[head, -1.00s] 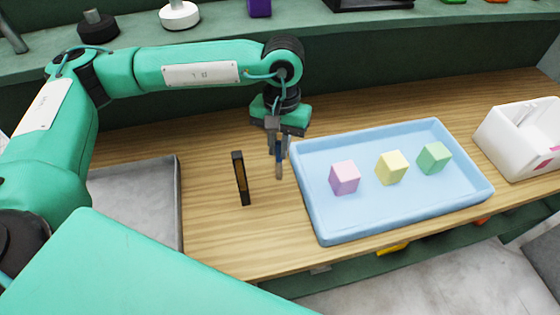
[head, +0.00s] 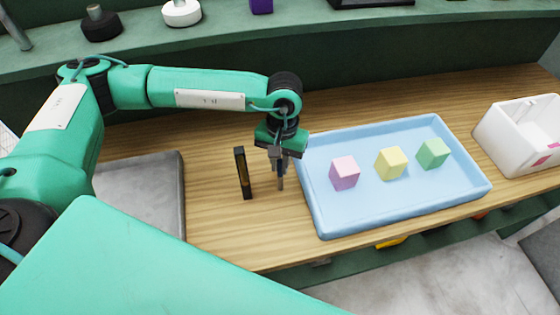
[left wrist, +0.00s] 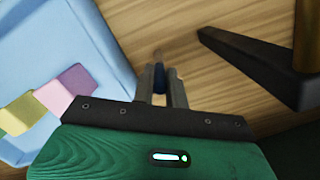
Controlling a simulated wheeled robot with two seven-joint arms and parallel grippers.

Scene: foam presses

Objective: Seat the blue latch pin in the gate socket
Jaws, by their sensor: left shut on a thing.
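My left gripper (head: 279,172) is shut on the blue latch pin and points down over the wood table. The pin (left wrist: 159,84) shows dark blue between the fingertips in the left wrist view, with a thin tan end beyond them. In the head view the fingers mostly hide it. A dark upright frame with a brass-coloured inside (head: 243,174), which looks like the gate, stands just left of the gripper, apart from it. Its dark base (left wrist: 262,66) shows at upper right in the left wrist view. I cannot make out the socket opening. My right gripper is not in view.
A blue tray (head: 400,216) with a pink cube (head: 344,173), a yellow cube (head: 390,163) and a green cube (head: 433,153) lies close right of the gripper. A grey slab (head: 140,190) lies left. A white bin (head: 510,140) stands far right.

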